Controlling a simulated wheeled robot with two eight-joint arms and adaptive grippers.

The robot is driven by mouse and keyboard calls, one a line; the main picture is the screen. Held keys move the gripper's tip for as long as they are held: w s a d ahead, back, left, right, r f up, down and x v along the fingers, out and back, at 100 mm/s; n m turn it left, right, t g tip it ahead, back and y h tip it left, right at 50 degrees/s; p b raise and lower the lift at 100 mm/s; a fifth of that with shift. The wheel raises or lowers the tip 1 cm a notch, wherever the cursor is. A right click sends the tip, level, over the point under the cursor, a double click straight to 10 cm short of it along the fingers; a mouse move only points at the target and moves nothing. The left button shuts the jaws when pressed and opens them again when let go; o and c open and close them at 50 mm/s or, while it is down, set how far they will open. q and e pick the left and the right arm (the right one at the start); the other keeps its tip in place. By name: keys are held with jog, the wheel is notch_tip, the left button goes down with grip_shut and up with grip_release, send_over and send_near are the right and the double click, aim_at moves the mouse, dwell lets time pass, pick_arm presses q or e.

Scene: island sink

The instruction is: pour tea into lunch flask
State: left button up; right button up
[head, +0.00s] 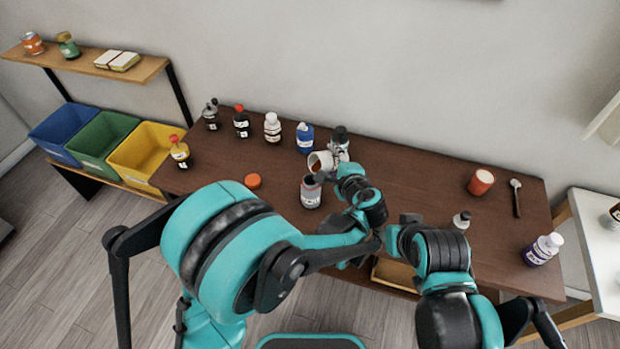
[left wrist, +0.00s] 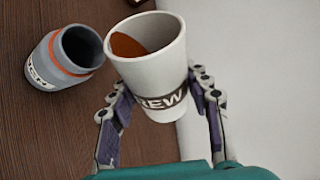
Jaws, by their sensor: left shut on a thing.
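A white cup (head: 320,161) with a dark band and brown tea inside is tilted, its mouth toward the left. My left gripper (head: 341,172) is shut on this cup; in the left wrist view the two fingers (left wrist: 163,105) sit on either side of the cup (left wrist: 160,75). The grey lunch flask (head: 311,195) stands open on the table, just in front of the cup; it also shows in the left wrist view (left wrist: 55,62), beside the cup's rim. No stream of tea is visible. My right arm shows at the lower right, but its fingers do not.
An orange lid (head: 253,181) lies left of the flask. Several bottles, including a blue one (head: 305,138), line the table's back edge. The table's middle right is mostly clear.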

pick_arm(q)
jog(key=shift+r, duration=0.15)
pick_arm(e)
jog(key=shift+w+a, duration=0.1)
jog(key=shift+a, duration=0.05)
pick_arm(q)
jog(key=shift+w, duration=0.1)
pick_arm(e)
jog(key=shift+s+f, duration=0.1)
jog(key=shift+s, duration=0.1)
